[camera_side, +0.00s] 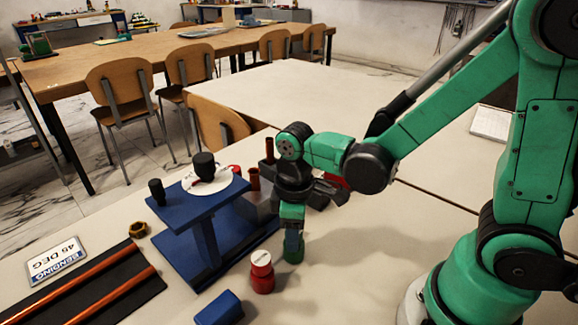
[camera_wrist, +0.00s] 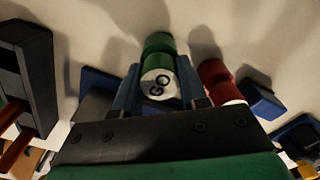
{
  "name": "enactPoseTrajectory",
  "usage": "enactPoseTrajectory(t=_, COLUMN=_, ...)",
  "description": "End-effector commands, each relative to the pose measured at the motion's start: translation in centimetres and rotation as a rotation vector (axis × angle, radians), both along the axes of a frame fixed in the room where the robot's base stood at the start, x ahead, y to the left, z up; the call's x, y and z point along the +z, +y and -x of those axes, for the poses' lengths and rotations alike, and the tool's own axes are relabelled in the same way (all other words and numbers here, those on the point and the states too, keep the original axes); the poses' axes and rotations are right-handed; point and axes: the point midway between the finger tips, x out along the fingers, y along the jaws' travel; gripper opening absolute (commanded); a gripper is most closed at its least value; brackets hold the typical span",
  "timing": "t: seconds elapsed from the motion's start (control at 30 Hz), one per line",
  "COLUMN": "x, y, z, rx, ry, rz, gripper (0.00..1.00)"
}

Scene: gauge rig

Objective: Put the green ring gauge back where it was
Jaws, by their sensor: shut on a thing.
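The green ring gauge (camera_side: 293,250) is a short green cylinder with a waist; in the wrist view its pale end reads "GO" (camera_wrist: 158,86). My gripper (camera_side: 293,234) points down and is shut on it; the two blue fingers (camera_wrist: 160,92) stand on either side of the gauge in the wrist view. The gauge is upright at or just above the pale table; I cannot tell if it touches. A red gauge (camera_side: 262,272) with a pale top stands apart, in front and to the left; it also shows in the wrist view (camera_wrist: 215,80).
A blue stand (camera_side: 205,225) with a round white plate (camera_side: 216,183) and black knobs rises left of my gripper. A blue block (camera_side: 219,308) lies in front. Copper rods on a black mat (camera_side: 90,290) and a bending sign (camera_side: 57,260) lie left. The table right of the gauge is clear.

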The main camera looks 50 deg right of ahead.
Motion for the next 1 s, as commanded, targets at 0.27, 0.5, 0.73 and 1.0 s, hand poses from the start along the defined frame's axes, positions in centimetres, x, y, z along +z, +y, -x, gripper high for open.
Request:
enactPoseTrajectory(t=0.27, x=-0.1, y=0.0, z=0.0, rx=0.000, ry=0.000, rz=0.000, gripper=0.00)
enactPoseTrajectory(t=0.5, x=-0.3, y=0.0, z=0.0, rx=0.000, ry=0.000, rz=0.000, gripper=0.69)
enactPoseTrajectory(t=0.73, x=-0.3, y=0.0, z=0.0, rx=0.000, ry=0.000, rz=0.000, gripper=0.69)
enactPoseTrajectory(t=1.0, x=1.2, y=0.0, z=-0.1, rx=0.000, ry=0.000, rz=0.000, gripper=0.69)
